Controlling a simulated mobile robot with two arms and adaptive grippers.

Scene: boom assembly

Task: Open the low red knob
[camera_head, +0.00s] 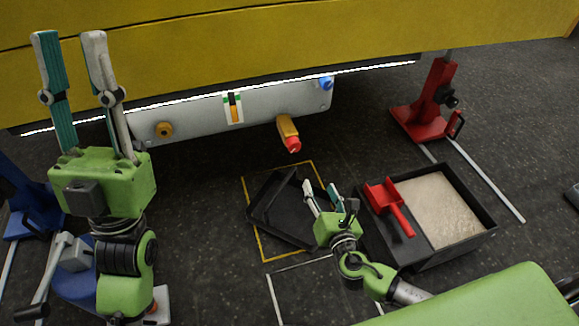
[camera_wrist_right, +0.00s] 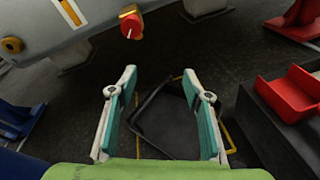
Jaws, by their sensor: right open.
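The low red knob (camera_head: 293,145) is at the lower end of an orange-yellow fitting (camera_head: 286,126) under the grey panel (camera_head: 195,117). In the right wrist view the red knob (camera_wrist_right: 131,27) is near the top, beyond the fingertips and left of their middle. My right gripper (camera_head: 320,186) is open and empty, below and slightly right of the knob in the head view, apart from it. Its spread fingers also show in the wrist view (camera_wrist_right: 159,72). My left gripper (camera_head: 70,38) is open and empty at the far left, fingers pointing up before the yellow beam.
A yellow beam (camera_head: 300,36) spans the top. A black tray (camera_head: 263,196) lies within a yellow floor outline. A black box (camera_head: 428,258) of sand holds a red scoop (camera_head: 390,199) at right. Red (camera_head: 425,113) and blue (camera_head: 22,190) stands flank the area.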

